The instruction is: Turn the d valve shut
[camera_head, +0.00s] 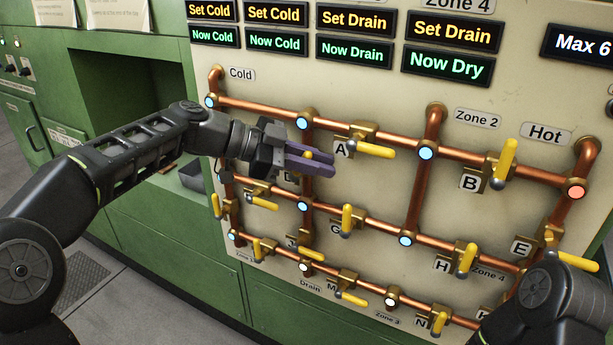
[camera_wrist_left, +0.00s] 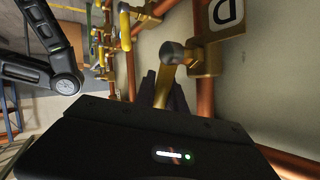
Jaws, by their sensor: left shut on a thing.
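The D valve sits on a vertical copper pipe; its D label (camera_wrist_left: 228,12) shows in the left wrist view and is mostly hidden behind my gripper in the head view. Its yellow handle (camera_wrist_left: 163,86) runs from a grey hub (camera_wrist_left: 172,52) down between my fingers, roughly alongside the pipe. A bit of yellow handle (camera_head: 308,155) shows between the purple fingers in the head view. My left gripper (camera_head: 325,163) is shut on this handle. The right arm shows at the lower right of the head view, but its gripper is out of view.
Valve A (camera_head: 372,149) is close to the right of my left fingers. Valve G (camera_head: 347,220) and other yellow-handled valves sit lower on the copper pipes. The cream panel (camera_head: 376,187) stands behind them. An open green recess (camera_head: 125,80) is at the left.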

